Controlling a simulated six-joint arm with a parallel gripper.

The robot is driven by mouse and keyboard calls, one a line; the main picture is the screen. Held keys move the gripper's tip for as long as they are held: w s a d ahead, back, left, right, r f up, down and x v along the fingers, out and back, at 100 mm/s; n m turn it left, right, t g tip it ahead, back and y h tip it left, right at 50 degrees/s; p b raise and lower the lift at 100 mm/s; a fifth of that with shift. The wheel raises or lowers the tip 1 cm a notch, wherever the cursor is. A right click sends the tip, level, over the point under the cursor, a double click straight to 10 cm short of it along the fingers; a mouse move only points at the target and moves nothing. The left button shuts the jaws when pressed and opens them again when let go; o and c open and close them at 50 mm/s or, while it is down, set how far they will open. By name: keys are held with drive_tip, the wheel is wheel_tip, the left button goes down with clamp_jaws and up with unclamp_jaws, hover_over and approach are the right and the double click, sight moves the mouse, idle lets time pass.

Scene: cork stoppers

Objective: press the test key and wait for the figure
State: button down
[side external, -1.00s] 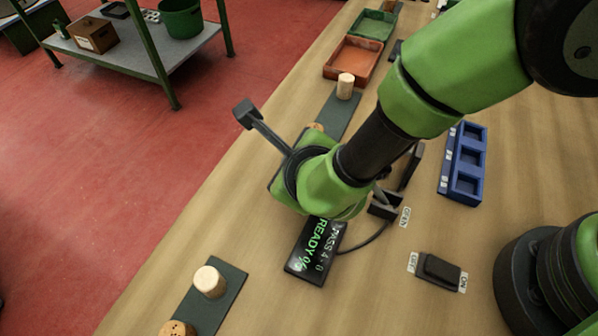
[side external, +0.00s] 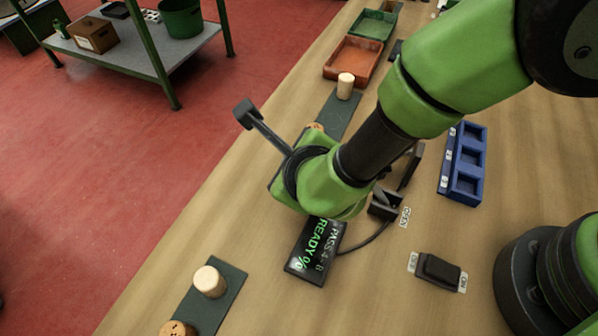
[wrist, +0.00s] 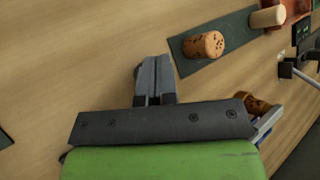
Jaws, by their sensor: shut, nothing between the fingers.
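The black display unit (side external: 315,250) lies on the bench with green lit text, READY % and PASS 4 - 8; no figure in place of READY can be made out. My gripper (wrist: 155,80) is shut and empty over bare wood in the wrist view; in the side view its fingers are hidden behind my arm. No key marked test can be made out in either view. Another cork (wrist: 257,104) shows beside my gripper body.
A black switch (side external: 438,269) with OFF and ON labels sits near my base. A black bracket (side external: 385,203) stands by an OPEN label. A blue tray (side external: 466,165), an orange tray (side external: 352,60) and a green tray (side external: 372,25) stand farther back. A near mat (side external: 222,300) holds stoppers.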

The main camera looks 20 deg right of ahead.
drive_tip(key=shift+f, duration=0.15)
drive_tip(key=shift+f, duration=0.25)
drive_tip(key=shift+f, duration=0.45)
idle(0.6)
drive_tip(key=shift+r, duration=0.85)
drive_tip(key=shift+r, duration=2.55)
